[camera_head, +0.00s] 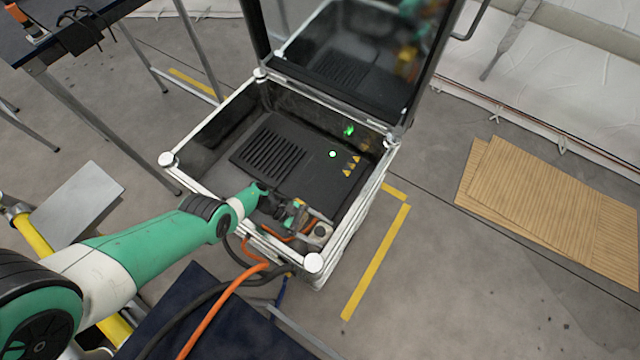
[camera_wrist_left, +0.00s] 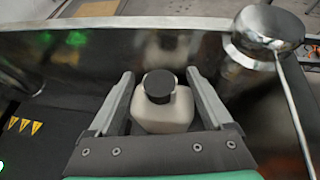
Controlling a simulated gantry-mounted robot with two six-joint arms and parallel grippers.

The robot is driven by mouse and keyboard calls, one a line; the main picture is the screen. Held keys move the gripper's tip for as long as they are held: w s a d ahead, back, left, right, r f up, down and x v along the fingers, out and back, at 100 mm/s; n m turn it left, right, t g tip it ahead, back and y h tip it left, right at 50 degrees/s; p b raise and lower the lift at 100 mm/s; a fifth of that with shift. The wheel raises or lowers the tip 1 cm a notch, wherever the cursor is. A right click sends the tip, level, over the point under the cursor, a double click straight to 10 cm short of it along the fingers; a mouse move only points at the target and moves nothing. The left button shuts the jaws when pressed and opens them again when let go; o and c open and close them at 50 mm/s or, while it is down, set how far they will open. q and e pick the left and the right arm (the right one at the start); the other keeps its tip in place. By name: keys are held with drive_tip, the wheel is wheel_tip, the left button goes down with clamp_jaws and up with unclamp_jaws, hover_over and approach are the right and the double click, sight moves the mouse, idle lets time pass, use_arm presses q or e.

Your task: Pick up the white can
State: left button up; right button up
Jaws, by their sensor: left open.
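The white can (camera_wrist_left: 163,112), an off-white container with a black cap, stands in the left wrist view between the two fingers of my left gripper (camera_wrist_left: 162,88). My left gripper is open, with one finger on each side of the can. I cannot tell whether either finger touches it. In the head view my left gripper (camera_head: 305,222) reaches down into the near corner of an open metal-framed box (camera_head: 210,131). The can (camera_head: 320,233) shows there at the gripper's tip, partly hidden by it. My right gripper is not in view.
The box's dark glass lid (camera_head: 345,60) stands raised at the back. A black slatted unit (camera_head: 275,150) with lights lies inside. A round metal corner post (camera_wrist_left: 268,30) rises close to the gripper. Wooden boards (camera_head: 550,205) lie on the floor at right.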

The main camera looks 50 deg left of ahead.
use_arm(q)
clamp_jaws()
idle(0.3)
drive_tip(key=shift+r, duration=0.1)
idle(1.0)
